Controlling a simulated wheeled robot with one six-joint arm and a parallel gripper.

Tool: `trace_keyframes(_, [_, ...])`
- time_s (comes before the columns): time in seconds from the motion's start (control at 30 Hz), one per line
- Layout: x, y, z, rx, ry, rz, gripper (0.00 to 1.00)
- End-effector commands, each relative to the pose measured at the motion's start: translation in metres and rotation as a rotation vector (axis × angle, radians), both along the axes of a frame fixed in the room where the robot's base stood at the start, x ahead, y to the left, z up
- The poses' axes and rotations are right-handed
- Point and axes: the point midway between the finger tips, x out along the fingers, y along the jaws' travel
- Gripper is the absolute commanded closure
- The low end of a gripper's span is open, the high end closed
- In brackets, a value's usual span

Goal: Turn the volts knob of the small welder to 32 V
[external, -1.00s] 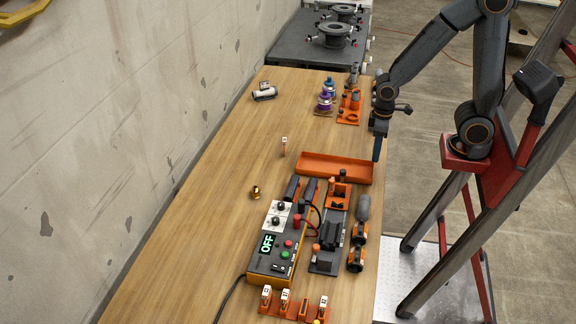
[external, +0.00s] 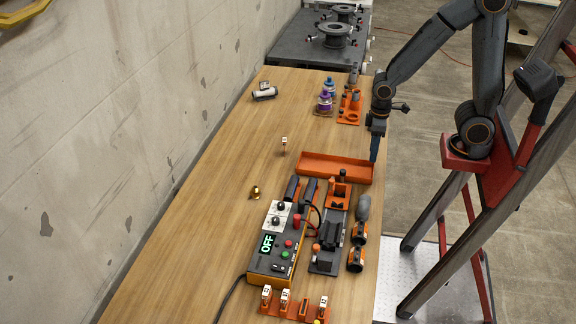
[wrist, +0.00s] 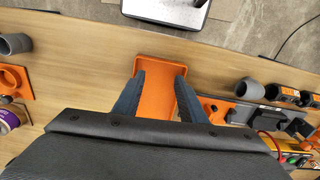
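The small welder (external: 264,264) stands on the wooden table in the external view, with a dark display that reads OFF in green. Two white dial plates with black knobs, an upper knob (external: 281,206) and a lower knob (external: 276,221), sit at its far end; I cannot tell which is volts or read their settings. A corner of the welder (wrist: 299,158) shows at the lower right of the wrist view. My gripper (wrist: 159,82) is open and empty, its fingers apart above the orange tray. In the external view my gripper (external: 374,158) is by the table's right edge, beyond the welder.
The orange tray (external: 318,170) lies beyond the welder. A dark tool rack (external: 325,262) and grey-orange cylinders (external: 357,258) stand right of it. An orange rack with white tags (external: 297,307) is in front. A brass piece (external: 254,193) lies left. The table's far left is mostly clear.

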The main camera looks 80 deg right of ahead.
Motion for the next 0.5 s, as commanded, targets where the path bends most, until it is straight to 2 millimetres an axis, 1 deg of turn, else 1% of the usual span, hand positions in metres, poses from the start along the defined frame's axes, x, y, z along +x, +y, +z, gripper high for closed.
trace_keyframes(0.07, [0.024,0.011,0.009,-0.001,0.001,0.110,0.62])
trace_keyframes(0.17, [0.070,0.037,0.022,-0.004,0.001,0.343,0.62])
trace_keyframes(0.2, [0.091,0.051,0.028,-0.007,0.001,0.455,0.62])
trace_keyframes(0.27, [0.121,0.076,0.036,-0.009,0.003,0.631,0.62])
trace_keyframes(0.3, [0.139,0.093,0.040,-0.010,0.005,0.747,0.62])
trace_keyframes(0.37, [0.165,0.122,0.046,-0.012,0.005,0.922,0.62])
trace_keyframes(0.4, [0.181,0.142,0.048,-0.013,0.007,1.038,0.62])
trace_keyframes(0.47, [0.202,0.173,0.052,-0.014,0.007,1.213,0.62])
trace_keyframes(0.5, [0.215,0.195,0.054,-0.015,0.008,1.329,0.62])
